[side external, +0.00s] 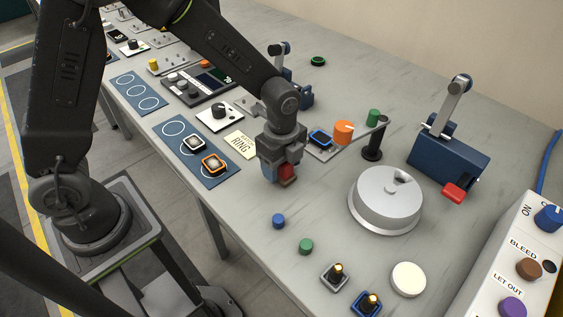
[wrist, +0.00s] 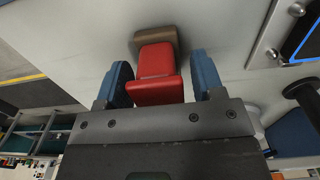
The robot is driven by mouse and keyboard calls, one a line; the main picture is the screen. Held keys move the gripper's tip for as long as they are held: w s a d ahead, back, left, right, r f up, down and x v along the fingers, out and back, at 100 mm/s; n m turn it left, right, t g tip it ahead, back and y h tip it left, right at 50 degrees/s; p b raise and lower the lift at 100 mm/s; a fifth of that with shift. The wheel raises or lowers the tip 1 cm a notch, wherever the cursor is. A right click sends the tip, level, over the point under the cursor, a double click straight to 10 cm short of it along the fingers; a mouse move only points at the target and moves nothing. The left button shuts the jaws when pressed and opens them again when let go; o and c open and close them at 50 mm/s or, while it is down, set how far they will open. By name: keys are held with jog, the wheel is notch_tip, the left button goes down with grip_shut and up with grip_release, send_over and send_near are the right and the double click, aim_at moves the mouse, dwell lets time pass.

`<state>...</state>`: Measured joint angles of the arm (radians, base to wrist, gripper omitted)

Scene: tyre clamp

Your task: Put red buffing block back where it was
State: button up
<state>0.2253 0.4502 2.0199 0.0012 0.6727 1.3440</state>
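The red buffing block (wrist: 157,75), with a brown pad (wrist: 157,36) at its far end, sits between the two blue fingers of my gripper (wrist: 165,82) in the wrist view. The left finger overlaps its edge in the picture; a thin gap seems to show on the right. I cannot tell whether both fingers press on it. In the side view my gripper (side external: 281,171) points down, low over the bench, and part of the red block (side external: 288,171) shows beside a finger. Whether the pad touches the bench is unclear.
A "RING" card (side external: 240,144) and a blue mat (side external: 196,153) with two watches lie left of my gripper. A silver round pot (side external: 386,200) and a blue clamp (side external: 447,158) stand right. Blue (side external: 279,221) and green (side external: 306,246) caps lie in front.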

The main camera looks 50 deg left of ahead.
notch_tip(320, 180, up, 13)
jog(key=shift+f, duration=0.2)
jog(key=s+a+r+n+t, duration=0.2)
jog(key=s+n, duration=0.3)
jog(key=n, duration=0.1)
jog(key=s+a+r+n+t, duration=0.1)
jog(key=s+a+r+n, duration=0.2)
jog(key=s+n, duration=0.2)
jog(key=s+a+r+n+t, duration=0.2)
jog(key=s+a+n, duration=0.1)
jog(key=s+n, duration=0.3)
jog(key=shift+s+a+r+n+t, duration=0.1)
jog(key=shift+a+r+n+t, duration=0.2)
jog(key=shift+n, duration=0.2)
